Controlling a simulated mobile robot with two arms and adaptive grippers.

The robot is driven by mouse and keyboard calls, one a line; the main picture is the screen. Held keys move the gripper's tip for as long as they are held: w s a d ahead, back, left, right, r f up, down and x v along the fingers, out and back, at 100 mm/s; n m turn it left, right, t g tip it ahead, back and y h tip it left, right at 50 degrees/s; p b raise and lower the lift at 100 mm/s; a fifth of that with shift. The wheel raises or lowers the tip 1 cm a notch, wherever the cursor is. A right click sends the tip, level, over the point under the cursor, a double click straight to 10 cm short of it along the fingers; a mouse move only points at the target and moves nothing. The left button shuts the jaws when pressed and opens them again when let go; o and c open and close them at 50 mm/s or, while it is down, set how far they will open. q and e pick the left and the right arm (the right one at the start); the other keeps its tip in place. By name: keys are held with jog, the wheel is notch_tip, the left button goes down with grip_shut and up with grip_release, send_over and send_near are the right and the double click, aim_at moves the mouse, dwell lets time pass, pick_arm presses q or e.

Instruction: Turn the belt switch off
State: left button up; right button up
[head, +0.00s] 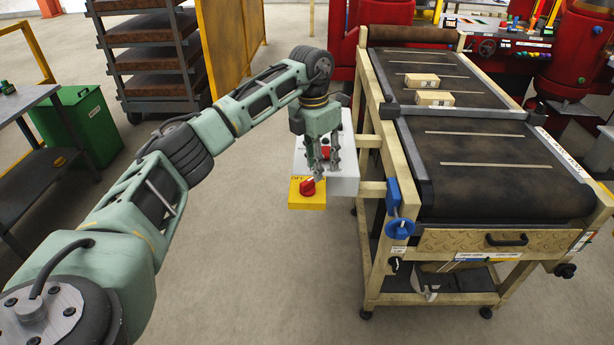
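The belt switch is a red rotary knob (307,187) on a yellow plate (312,202) at the front left of a pale grey control box (346,178). An "OFF" marking shows at the plate's upper left. The knob's exact setting is hard to tell. My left gripper (326,171) points down over the box, just above and right of the knob. Its fingers look apart, with nothing held between them. I cannot tell whether a fingertip touches the knob. A red part (325,151) of the box shows between the fingers. My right gripper is not in view.
The front floor is clear.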

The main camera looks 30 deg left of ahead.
aim_at(308, 181)
pick_arm(q)
jog(key=shift+s+a+r+y, duration=0.2)
jog(key=shift+a+r, duration=0.1)
jog(key=shift+a, duration=0.25)
jog(key=shift+s+a+r+y, duration=0.1)
jog(key=shift+a+r+y, duration=0.15)
jog(key=shift+a, duration=0.3)
jog(key=shift+s+a, duration=0.15)
jog(key=shift+a, duration=0.15)
notch_tip(308, 181, down, 6)
jog(key=shift+f+p, duration=0.1)
jog(key=shift+p, duration=1.15)
jog(key=shift+d+f, duration=0.1)
jog(key=shift+f, duration=0.5)
jog(key=c, duration=0.8)
grip_shut()
